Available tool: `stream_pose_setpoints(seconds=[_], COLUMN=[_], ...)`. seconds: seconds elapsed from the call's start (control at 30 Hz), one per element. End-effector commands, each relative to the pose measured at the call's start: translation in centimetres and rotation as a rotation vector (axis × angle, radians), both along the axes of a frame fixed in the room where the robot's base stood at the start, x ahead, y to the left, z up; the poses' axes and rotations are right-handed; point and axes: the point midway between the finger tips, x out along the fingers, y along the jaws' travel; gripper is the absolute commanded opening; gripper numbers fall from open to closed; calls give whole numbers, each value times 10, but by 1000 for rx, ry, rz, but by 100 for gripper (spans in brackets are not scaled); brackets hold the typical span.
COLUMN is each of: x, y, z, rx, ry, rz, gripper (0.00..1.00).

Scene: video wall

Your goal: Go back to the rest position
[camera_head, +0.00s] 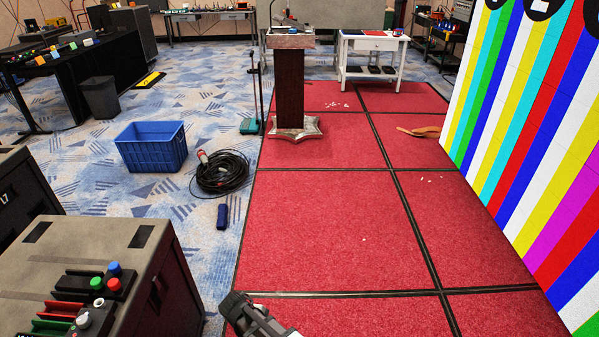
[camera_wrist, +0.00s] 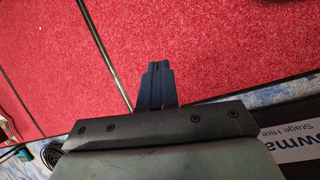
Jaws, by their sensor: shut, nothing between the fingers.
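My gripper (camera_wrist: 157,68) shows in the wrist view with its two dark fingers together and nothing between them. It points out over the red stage floor (camera_wrist: 220,45). In the head view part of my arm's end (camera_head: 254,315) shows at the bottom, left of the middle, over the near left edge of the red stage (camera_head: 330,230). The fingertips cannot be made out there.
A grey case (camera_head: 75,255) with coloured buttons stands at the near left. A blue crate (camera_head: 152,150) and a coiled black cable (camera_head: 222,174) lie on the carpet. A lectern (camera_head: 290,85) stands on the stage. The striped video wall (camera_head: 530,130) is at right. The middle stage is mostly clear.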

Motion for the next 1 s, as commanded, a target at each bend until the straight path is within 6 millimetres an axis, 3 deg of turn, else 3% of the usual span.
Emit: stream_pose_setpoints(seconds=[0.03, 0.1, 0.27, 0.5, 0.8, 1.0], x=[-5, -12, -33, -77, -147, -196], y=[-23, -48, -103, -174, -238, -264], z=[-9, -21, -46, -76, -101, -111], rx=[0, 4, 13, 22, 27, 25], ry=[16, 36, 80, 143, 221, 272], rz=[-57, -134, -314, -589, -940, -1164], gripper=[0, 0, 0, 0, 0, 0])
